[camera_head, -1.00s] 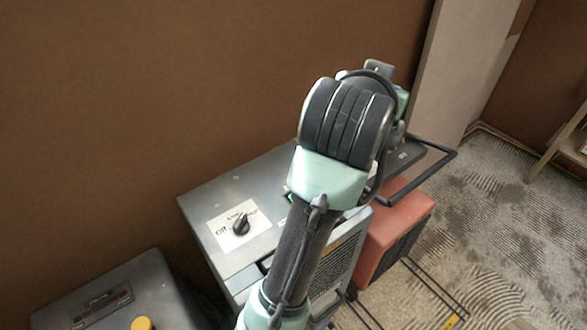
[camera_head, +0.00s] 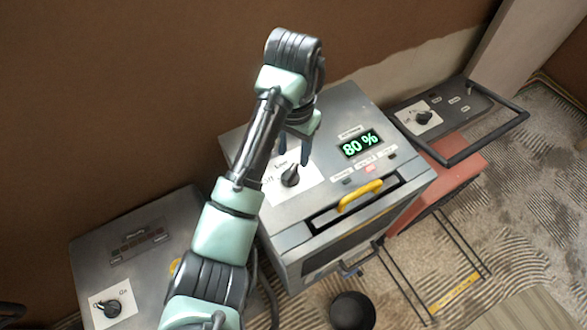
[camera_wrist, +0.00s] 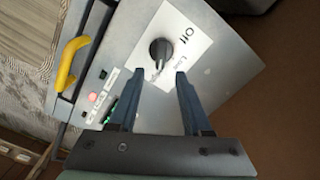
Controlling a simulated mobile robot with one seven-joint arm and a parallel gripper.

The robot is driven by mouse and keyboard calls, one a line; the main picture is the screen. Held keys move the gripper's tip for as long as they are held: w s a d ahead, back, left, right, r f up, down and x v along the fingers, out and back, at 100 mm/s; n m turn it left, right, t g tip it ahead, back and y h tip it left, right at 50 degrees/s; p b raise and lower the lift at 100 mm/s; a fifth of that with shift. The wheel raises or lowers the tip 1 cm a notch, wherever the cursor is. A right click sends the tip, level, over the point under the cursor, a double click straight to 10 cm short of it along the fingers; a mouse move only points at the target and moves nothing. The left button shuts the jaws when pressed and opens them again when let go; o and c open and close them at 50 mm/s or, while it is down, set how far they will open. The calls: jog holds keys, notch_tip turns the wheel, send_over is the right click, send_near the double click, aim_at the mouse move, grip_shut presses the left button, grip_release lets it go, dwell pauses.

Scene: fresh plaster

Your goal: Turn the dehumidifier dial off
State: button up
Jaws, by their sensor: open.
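The dehumidifier (camera_head: 300,237) is the grey box in the middle, with a green "80 %" display (camera_head: 360,144) on top. Its black dial (camera_head: 290,175) sits on a white label with "Off" at the left in the head view. The dial also shows in the wrist view (camera_wrist: 160,50), where its pointer looks turned away from "Off"; the exact setting is hard to read. My gripper (camera_head: 295,150) is open and empty above the panel, just behind the dial in the head view. In the wrist view the dial lies beyond the fingertips (camera_wrist: 153,80), apart from them.
A yellow handle (camera_head: 360,195) sits along the dehumidifier's front edge. Another grey box (camera_head: 150,262) with a dial stands at left, and a red unit (camera_head: 455,170) with a dial and black bar handle at right. A black bucket (camera_head: 352,310) is in front. A brown wall is behind.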

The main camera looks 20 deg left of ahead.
aim_at(293, 167)
jog(key=shift+f+p, duration=0.5)
jog(key=shift+f, duration=2.3)
grip_shut()
